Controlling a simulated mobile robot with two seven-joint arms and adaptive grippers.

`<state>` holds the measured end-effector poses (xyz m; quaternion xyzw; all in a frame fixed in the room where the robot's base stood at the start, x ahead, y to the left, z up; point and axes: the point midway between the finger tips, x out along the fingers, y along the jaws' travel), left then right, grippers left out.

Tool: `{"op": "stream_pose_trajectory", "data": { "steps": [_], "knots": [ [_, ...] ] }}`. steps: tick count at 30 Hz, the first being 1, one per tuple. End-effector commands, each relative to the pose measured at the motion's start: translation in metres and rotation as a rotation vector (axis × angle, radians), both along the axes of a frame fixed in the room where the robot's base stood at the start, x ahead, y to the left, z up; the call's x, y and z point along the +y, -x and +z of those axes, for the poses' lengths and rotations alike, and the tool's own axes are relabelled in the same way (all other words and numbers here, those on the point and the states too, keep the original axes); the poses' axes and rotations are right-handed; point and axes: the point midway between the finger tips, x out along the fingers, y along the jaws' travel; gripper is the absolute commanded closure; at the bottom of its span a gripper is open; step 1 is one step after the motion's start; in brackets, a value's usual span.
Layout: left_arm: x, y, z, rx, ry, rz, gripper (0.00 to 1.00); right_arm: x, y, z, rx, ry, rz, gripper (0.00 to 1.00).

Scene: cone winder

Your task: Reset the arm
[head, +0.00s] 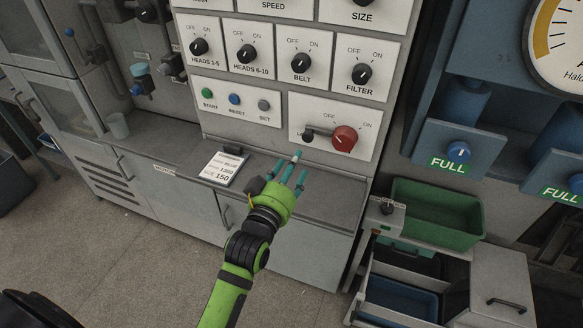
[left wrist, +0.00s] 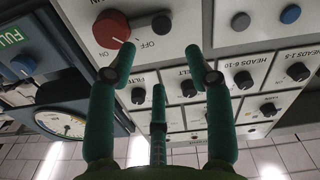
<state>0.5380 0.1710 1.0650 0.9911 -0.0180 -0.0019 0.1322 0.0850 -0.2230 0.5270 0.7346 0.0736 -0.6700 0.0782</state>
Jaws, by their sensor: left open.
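My left gripper (head: 290,168) is open and empty, its teal fingers spread. It is in front of the lower control panel, above the grey ledge. In the left wrist view the open fingers (left wrist: 160,62) point at the panel, with the red rotary knob (left wrist: 112,28) beyond the left fingertip; contact cannot be told. The head view shows this red knob (head: 343,138) up and right of the fingers, with a black piece (head: 308,135) on its left. A blue RESET button (head: 234,99) sits between a green START button (head: 207,92) and a grey button (head: 264,105). My right gripper is not in view.
A cup (head: 118,125) stands farther left. A green bin (head: 437,213) and open drawer (head: 405,297) are on the right. Knob plates line the panel above. The floor (head: 120,255) at front left is clear.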

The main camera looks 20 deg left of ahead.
Motion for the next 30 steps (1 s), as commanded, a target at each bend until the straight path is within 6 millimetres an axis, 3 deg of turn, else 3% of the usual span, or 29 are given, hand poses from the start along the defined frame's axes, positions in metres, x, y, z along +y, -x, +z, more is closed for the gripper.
{"op": "stream_pose_trajectory", "data": {
  "steps": [8, 11, 13, 18, 21, 30],
  "knots": [
    [0.0, 0.0, -0.001, 0.006, -0.002, -0.001, 0.48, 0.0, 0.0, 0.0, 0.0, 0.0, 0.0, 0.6],
    [0.001, 0.007, -0.014, 0.064, -0.02, -0.006, 0.48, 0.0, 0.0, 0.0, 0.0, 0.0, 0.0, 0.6],
    [0.002, 0.02, -0.033, 0.156, -0.051, -0.016, 0.48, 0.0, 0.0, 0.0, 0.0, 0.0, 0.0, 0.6],
    [0.007, 0.085, -0.098, 0.512, -0.165, -0.07, 0.48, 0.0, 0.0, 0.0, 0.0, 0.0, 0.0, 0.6],
    [0.01, 0.125, -0.124, 0.692, -0.221, -0.107, 0.48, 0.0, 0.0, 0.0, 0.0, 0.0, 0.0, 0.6],
    [0.018, 0.222, -0.158, 1.05, -0.332, -0.203, 0.48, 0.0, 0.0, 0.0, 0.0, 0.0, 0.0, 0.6]
  ]
}}
